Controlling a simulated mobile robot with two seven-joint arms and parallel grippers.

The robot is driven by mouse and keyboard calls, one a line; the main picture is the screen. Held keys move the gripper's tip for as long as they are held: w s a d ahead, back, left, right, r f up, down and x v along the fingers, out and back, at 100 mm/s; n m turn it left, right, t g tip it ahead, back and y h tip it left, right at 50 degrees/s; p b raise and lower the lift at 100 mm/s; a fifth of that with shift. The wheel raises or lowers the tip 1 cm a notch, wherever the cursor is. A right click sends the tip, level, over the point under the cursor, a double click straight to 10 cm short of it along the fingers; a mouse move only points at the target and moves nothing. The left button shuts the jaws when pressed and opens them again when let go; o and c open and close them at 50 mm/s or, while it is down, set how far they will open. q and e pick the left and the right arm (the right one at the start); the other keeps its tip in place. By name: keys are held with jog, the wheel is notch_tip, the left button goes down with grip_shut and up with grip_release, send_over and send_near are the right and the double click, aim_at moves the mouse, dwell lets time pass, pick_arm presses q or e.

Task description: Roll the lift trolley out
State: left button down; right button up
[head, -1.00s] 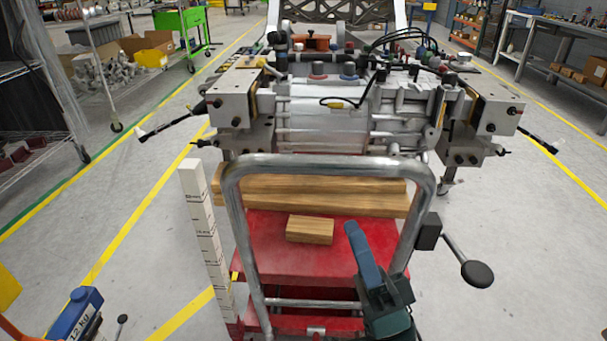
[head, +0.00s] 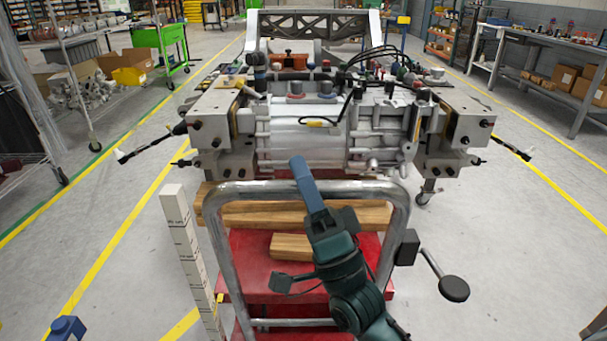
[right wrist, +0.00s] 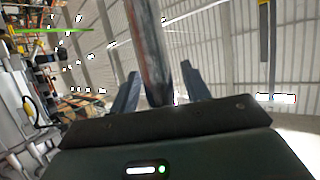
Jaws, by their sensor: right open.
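The lift trolley has a red platform (head: 255,265) and a grey tubular push handle (head: 232,188) that rises towards me. A small wooden block (head: 290,247) and longer wooden beams (head: 240,213) lie on it, under the silver machine assembly (head: 310,135). My right gripper (head: 304,172) reaches over the top bar of the handle. In the right wrist view its two fingers (right wrist: 160,88) are open with a metal tube between them. I cannot tell whether they touch it.
A white measuring post (head: 185,240) stands left of the trolley, and a lever with a black knob (head: 453,289) sticks out on its right. A blue object (head: 66,328) shows at the lower left. Grey floor (head: 520,240) is open at both sides.

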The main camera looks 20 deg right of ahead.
grip_shut()
dwell(0.5)
